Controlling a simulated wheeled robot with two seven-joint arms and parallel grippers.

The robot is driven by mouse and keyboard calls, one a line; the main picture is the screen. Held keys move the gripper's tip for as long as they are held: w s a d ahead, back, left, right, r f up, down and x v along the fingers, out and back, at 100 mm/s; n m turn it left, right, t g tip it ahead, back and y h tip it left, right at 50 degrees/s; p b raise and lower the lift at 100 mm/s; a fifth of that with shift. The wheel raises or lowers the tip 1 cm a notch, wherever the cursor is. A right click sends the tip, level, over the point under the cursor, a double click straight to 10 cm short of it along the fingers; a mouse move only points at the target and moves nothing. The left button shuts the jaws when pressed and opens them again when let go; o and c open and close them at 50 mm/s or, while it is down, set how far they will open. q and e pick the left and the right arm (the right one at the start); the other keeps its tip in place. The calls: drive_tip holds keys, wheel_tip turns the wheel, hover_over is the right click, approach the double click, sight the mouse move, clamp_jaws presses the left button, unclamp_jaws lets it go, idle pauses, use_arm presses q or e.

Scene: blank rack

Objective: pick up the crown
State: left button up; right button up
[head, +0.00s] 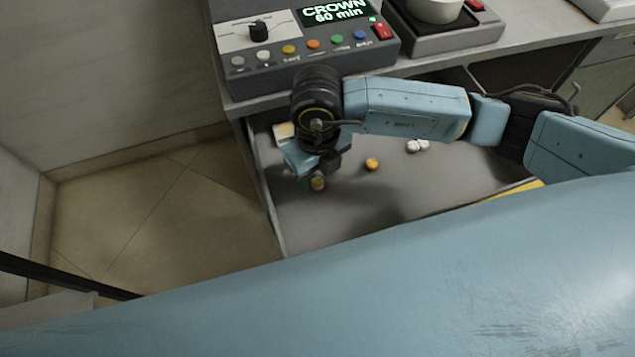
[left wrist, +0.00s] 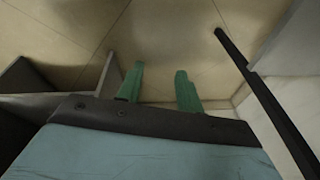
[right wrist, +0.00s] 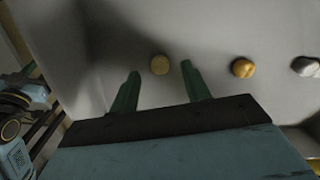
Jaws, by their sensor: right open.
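Several small pieces lie in a row on the grey drawer floor: a dull tan-gold one (head: 318,184), an orange-gold one (head: 372,164) and a white-silver one (head: 417,146). I cannot tell by shape which is the crown. My right gripper (head: 312,172) is open and points down over the tan-gold piece. In the right wrist view, the tan-gold piece (right wrist: 160,65) shows between the green fingertips (right wrist: 161,72), with nothing gripped. The orange-gold (right wrist: 243,68) and silver (right wrist: 305,67) pieces lie to the right. My left gripper (left wrist: 158,75) is open and empty above the tiled floor.
The open drawer (head: 300,225) has walls around the pieces. Above it, a counter carries a control box (head: 300,45) with a "CROWN 60 min" display, knob and coloured buttons, and a device holding a white bowl (head: 435,8). A pale block (head: 284,131) lies at the drawer's back left.

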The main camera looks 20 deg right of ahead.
drive_tip(key=shift+f, duration=1.1)
clamp_jaws()
use_arm(q)
drive_tip(key=shift+w+d+r, duration=0.2)
drive_tip(key=shift+d+r, duration=0.25)
drive_tip(key=shift+r, duration=0.35)
use_arm(e)
drive_tip(key=shift+r, duration=0.1)
